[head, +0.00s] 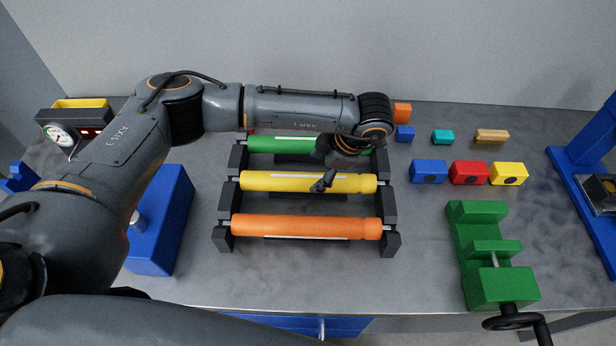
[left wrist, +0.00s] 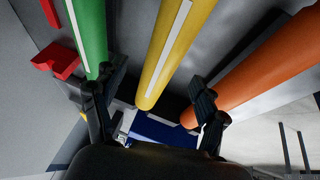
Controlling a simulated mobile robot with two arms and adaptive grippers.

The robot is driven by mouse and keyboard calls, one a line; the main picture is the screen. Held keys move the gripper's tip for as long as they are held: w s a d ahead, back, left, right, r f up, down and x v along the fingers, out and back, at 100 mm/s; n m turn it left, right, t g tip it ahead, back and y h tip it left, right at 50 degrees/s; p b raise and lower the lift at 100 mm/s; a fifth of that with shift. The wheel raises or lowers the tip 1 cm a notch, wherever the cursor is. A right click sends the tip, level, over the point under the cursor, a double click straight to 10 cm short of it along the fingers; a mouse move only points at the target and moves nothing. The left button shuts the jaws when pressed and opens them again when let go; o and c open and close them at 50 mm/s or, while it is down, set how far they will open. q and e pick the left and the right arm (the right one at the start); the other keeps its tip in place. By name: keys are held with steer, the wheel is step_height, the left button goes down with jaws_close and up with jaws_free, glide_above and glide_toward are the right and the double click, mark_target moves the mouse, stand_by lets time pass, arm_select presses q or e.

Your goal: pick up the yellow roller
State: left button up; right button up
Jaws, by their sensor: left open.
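The yellow roller (head: 285,182) lies level in the middle place of a black rack (head: 228,194), between a green roller (head: 290,145) behind and an orange roller (head: 300,226) in front. My left gripper (head: 324,182) is over the right half of the yellow roller, pointing down. In the left wrist view the yellow roller (left wrist: 175,45) runs between the two spread fingers (left wrist: 150,105). The fingers are open and hold nothing. Whether a finger touches a roller cannot be told. My right gripper is out of view.
A green vise (head: 480,250) and coloured blocks (head: 469,172) stand to the right on the grey table. A blue box (head: 165,225) stands left of the rack, and a gauge unit (head: 75,125) at the far left. Bare table lies between rack and vise.

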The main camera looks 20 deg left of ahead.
mark_target(312, 178)
arm_select(q)
steer(key=shift+w+a+f, duration=0.1)
steer(key=shift+a+f, duration=0.05)
steer(key=shift+f, duration=0.15)
steer(key=shift+f+p, duration=0.25)
steer(key=shift+p, duration=0.05)
steer(key=p+x, duration=0.2)
steer(key=x, duration=0.2)
steer(key=shift+s+a+f, duration=0.1)
steer(key=shift+s+f, duration=0.1)
steer(key=shift+s, duration=0.1)
steer(key=shift+f, duration=0.25)
steer(key=shift+w+r, duration=0.1)
jaws_close()
